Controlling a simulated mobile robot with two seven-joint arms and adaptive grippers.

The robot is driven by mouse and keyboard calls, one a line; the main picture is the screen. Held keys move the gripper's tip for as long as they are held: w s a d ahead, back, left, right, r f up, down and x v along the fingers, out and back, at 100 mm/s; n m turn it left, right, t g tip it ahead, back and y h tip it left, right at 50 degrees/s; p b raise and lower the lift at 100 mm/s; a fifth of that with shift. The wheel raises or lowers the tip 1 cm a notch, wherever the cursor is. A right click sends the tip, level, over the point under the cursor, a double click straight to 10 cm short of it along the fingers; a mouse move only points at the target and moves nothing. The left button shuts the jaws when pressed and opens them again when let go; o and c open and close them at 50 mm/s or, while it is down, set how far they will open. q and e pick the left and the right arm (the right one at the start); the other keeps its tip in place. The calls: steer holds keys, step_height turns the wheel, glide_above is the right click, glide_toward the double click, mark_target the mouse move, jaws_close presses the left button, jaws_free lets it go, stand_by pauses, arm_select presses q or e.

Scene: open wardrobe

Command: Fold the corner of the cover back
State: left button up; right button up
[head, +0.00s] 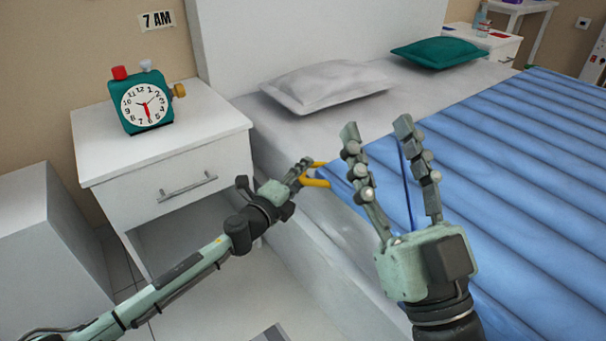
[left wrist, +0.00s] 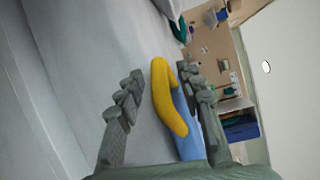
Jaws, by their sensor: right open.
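The blue quilted cover (head: 500,130) lies over the bed, with a yellow loop (head: 316,183) at its near left corner. The loop also shows in the left wrist view (left wrist: 165,100), with a bit of blue cover (left wrist: 186,125) behind it. My left gripper (head: 303,167) is at the loop. Its fingers (left wrist: 162,82) are apart, one on each side of the yellow loop, with a gap on the left side. Whether the right finger touches the loop is unclear. My right gripper (head: 376,128) is open and empty above the cover's left edge, hiding part of it.
A white nightstand (head: 150,185) with a green alarm clock (head: 143,102) stands left of the bed. A white pillow (head: 325,85) and a green pillow (head: 438,53) lie at the headboard (head: 310,30). The bed's near left side strip is bare.

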arm_select(q)
steer(key=shift+w+d, duration=0.2)
steer(key=shift+w, duration=0.05)
jaws_close()
stand_by(0.3)
